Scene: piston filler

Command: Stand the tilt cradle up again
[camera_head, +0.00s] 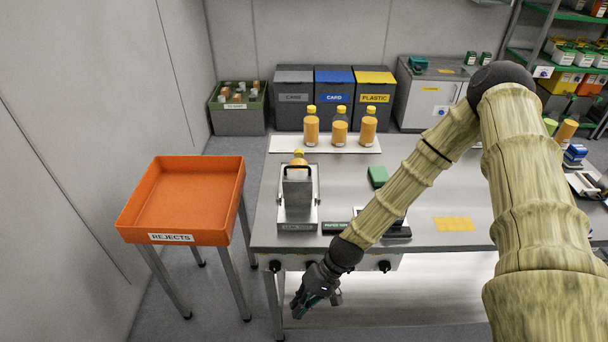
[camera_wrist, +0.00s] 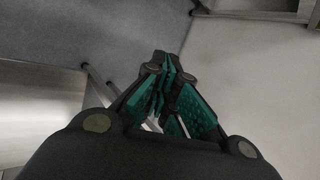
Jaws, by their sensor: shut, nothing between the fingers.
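The tilt cradle (camera_head: 298,190) is a grey metal holder with a dark handle, on a metal base near the left front of the steel table. An orange bottle with a yellow cap (camera_head: 299,158) shows behind its front plate, mostly hidden. I cannot tell the cradle's exact tilt from this view. My gripper (camera_head: 312,300) hangs in front of the table's front edge, below the top, apart from the cradle. Its teal fingers are shut with nothing between them, as the wrist view (camera_wrist: 168,92) also shows. The cradle is not seen in the wrist view.
Three orange bottles (camera_head: 340,131) stand on a white strip at the table's back. A green block (camera_head: 377,177) and a yellow patch (camera_head: 454,224) lie right of the cradle. The orange rejects tray (camera_head: 182,195) stands left. Black knobs (camera_head: 385,266) line the front panel near my gripper.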

